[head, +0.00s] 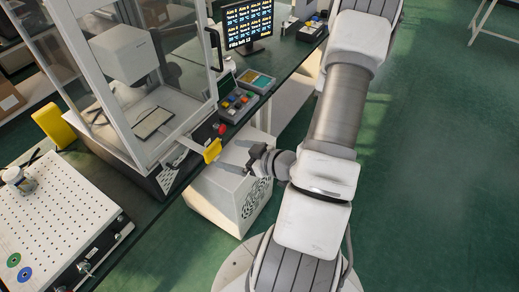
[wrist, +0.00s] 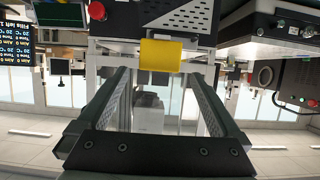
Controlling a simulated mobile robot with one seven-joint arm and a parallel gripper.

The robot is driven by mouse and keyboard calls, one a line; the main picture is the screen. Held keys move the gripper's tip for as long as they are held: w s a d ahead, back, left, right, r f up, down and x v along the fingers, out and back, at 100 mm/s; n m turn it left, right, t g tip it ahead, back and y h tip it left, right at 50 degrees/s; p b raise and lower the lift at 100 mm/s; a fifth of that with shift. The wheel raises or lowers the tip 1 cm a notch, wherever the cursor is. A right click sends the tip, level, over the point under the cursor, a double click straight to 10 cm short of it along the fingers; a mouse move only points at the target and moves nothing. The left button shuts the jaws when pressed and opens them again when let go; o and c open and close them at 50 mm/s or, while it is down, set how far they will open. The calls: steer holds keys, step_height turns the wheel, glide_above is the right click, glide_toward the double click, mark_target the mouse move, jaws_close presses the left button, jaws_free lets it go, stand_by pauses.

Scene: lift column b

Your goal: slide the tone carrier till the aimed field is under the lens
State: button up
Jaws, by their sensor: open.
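The tone carrier (head: 153,122) is a flat, pale, dark-edged plate on the floor of the glass-walled cabinet, below a white box-shaped head (head: 122,52). The lens itself cannot be made out, nor which field lies under it. A thin bar runs from the carrier's side out through the cabinet front to a yellow tab (head: 213,150). My gripper (head: 232,156) is open and empty, just right of the tab, its fingers pointing at it. In the wrist view the yellow tab (wrist: 161,54) shows beyond and between the two fingertips (wrist: 160,78), apart from them.
A button panel (head: 238,103) and a red knob (head: 222,129) stand near the tab. A perforated white plate (head: 55,220) is at lower left. A white cube (head: 228,200) stands below the bench edge. Green floor is clear at right.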

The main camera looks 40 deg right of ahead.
steer(key=p+v, duration=0.4)
steer(key=v, duration=0.5)
steer(key=shift+p, duration=0.4)
steer(key=shift+s, duration=0.1)
stand_by(0.4)
steer(key=shift+a, duration=0.2)
steer(key=shift+f, duration=0.1)
stand_by(0.4)
